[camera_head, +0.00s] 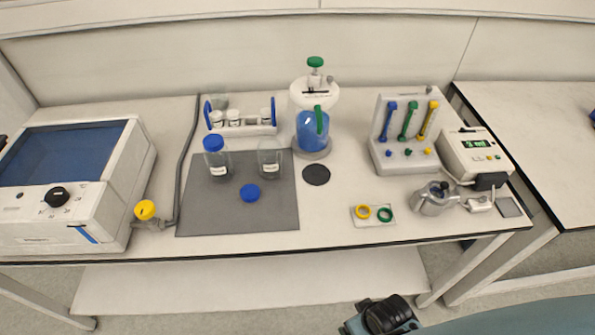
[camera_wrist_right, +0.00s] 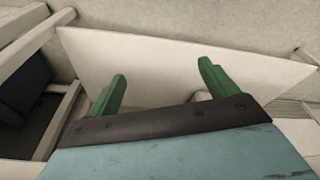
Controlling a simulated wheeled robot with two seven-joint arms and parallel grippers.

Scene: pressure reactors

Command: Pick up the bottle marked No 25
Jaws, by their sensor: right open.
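A clear bottle with a blue cap (camera_head: 217,157) stands upright on the left part of the grey mat. A clear bottle without a cap (camera_head: 270,160) stands to its right, with a loose blue cap (camera_head: 250,193) lying in front. Both have white labels, too small to read. Several small white-topped bottles (camera_head: 233,117) stand in a rack behind; I cannot tell which bottle is No 25. My right gripper (camera_wrist_right: 162,70) is open and empty in the right wrist view, away from the bottles. My left gripper is not in view.
The grey mat (camera_head: 210,220) lies mid-bench beside a large box instrument (camera_head: 70,190). A blue vessel (camera_head: 313,130) stands behind a black disc (camera_head: 316,175). A tool rack (camera_head: 400,150), a meter (camera_head: 474,150) and a metal pot (camera_head: 433,200) are at right. The front bench strip is mostly clear.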

